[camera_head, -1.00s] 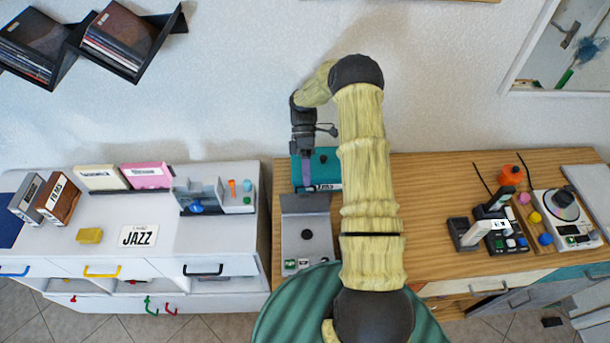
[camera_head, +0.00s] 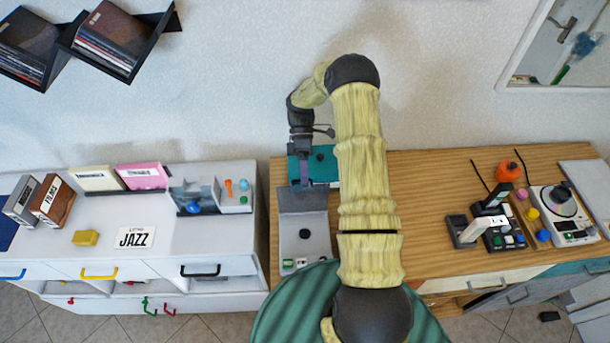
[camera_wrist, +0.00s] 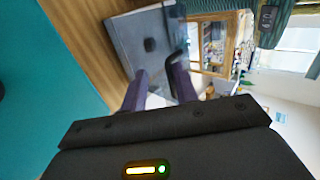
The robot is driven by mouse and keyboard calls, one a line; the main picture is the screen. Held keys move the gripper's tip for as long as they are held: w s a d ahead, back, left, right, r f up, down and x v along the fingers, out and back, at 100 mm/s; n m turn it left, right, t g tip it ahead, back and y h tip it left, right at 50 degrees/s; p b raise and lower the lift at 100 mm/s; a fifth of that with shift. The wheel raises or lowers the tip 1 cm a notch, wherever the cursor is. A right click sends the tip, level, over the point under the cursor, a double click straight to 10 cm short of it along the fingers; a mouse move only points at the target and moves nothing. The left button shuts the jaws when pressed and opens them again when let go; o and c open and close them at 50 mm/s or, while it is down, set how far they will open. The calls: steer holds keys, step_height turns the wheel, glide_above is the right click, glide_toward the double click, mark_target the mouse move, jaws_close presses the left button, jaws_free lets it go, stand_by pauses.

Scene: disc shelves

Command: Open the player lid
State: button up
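The grey player (camera_head: 318,245) sits on the wooden counter, left of my arm, with a dark round hub in its bed and small buttons at its front. A darker grey panel, seemingly its lid (camera_head: 300,202), appears raised at the player's back edge. My gripper (camera_head: 303,185) points down at the back of this panel. In the wrist view, the two purple fingers of my gripper (camera_wrist: 160,85) stand apart with nothing clearly between them. The player (camera_wrist: 130,35) lies beyond them there. I cannot tell whether a finger touches the lid.
A teal box (camera_head: 327,168) stands close behind the player, beside my gripper; teal also fills the left of the wrist view. A white cabinet (camera_head: 190,240) stands left across a narrow gap. Right of my arm, the wooden counter (camera_head: 425,200) is clear up to several small devices.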

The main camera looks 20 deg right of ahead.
step_height(320, 180, up, 10)
steer(key=b, duration=0.3)
steer(key=shift+a, duration=0.1)
stand_by(0.5)
steer(key=s+a+r+m+t+h, duration=0.1)
steer(key=s+a+r+m+t, duration=0.1)
steer(key=s+m+t, duration=0.4)
steer(key=s+a+r+m+t+h, duration=0.2)
steer(key=s+a+m+t, duration=0.2)
steer(key=s+m+t, duration=0.2)
steer(key=shift+s+m, duration=0.6)
steer(key=shift+m, duration=0.6)
steer(key=shift+d, duration=0.1)
steer(key=shift+s, duration=0.1)
